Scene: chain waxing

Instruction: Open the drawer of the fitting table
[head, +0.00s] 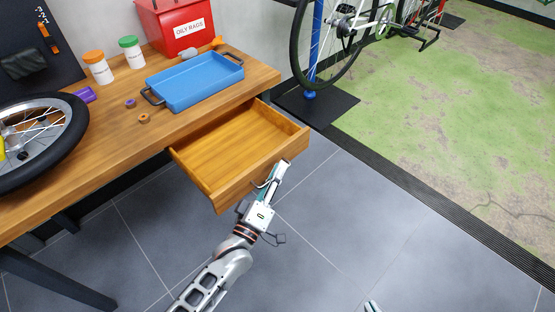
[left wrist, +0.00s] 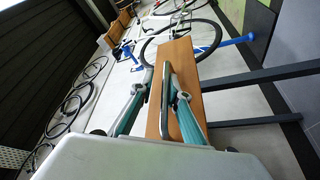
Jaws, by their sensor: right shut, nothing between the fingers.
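The wooden drawer (head: 238,149) of the fitting table (head: 60,205) stands pulled well out and looks empty. My left gripper (head: 274,176) is at the drawer's front, by its metal handle (head: 262,184). In the left wrist view, the handle (left wrist: 165,100) runs between the two fingers of my left gripper (left wrist: 162,76). The fingers look spread, with a gap on the left side of the handle; contact on the right side is unclear. Only a fingertip of my right gripper (head: 372,307) shows at the bottom edge of the head view, away from the drawer.
On the tabletop are a blue tray (head: 195,82), a red oily-rags bin (head: 178,26), two white jars and a wheel (head: 32,140). Grey floor (head: 350,220) is clear right of the drawer.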

